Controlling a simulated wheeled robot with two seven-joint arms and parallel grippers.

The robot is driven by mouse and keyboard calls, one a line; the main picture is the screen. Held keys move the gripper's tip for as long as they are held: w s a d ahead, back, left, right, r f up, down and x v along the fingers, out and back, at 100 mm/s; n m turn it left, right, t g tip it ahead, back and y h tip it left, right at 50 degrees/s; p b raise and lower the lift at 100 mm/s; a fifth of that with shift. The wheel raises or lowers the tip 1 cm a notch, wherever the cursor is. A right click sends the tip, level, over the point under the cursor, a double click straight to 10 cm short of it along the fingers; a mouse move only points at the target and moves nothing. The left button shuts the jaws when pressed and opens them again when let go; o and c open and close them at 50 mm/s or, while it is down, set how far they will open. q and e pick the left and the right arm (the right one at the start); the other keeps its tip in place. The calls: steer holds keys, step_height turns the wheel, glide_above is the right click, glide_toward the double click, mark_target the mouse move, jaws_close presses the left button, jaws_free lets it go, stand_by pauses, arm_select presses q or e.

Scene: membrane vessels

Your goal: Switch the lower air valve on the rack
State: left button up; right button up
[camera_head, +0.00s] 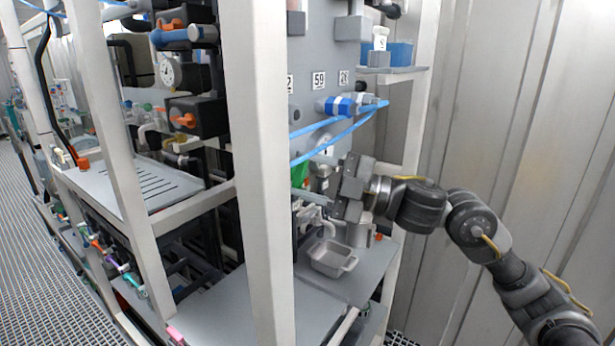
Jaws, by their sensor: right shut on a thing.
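My right gripper (315,178) reaches in from the right to the grey rack panel (322,50). Its two fingers point left, one above the other, around a small valve fitting that the fingers largely hide; I take this to be the lower air valve. A green part (299,173) shows just left of the fingers, partly hidden by the white post. Above the gripper, a blue-and-white valve (340,105) with blue tubes sits on the panel, clear of the fingers. My left gripper is not in view.
A white rack post (262,170) stands close left of the gripper. Blue tubes (338,137) pass just above it. Below are a grey tray (333,262) and a metal cup (360,232) on the lower shelf. A small shelf holds a blue box (400,53). Corrugated wall panels stand right.

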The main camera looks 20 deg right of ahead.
steer(key=shift+n+g+h, duration=0.4)
steer(key=shift+n+g, duration=0.2)
steer(key=shift+n, duration=1.2)
steer(key=shift+c, duration=0.2)
steer(key=shift+o, duration=0.2)
steer(key=o, duration=1)
steer(key=shift+c, duration=0.2)
steer(key=shift+d, duration=0.1)
steer(key=b+v, duration=0.4)
steer(key=v, duration=0.6)
steer(key=shift+s+d+b, duration=0.2)
steer(key=shift+d+b, duration=0.05)
steer(key=shift+b, duration=0.1)
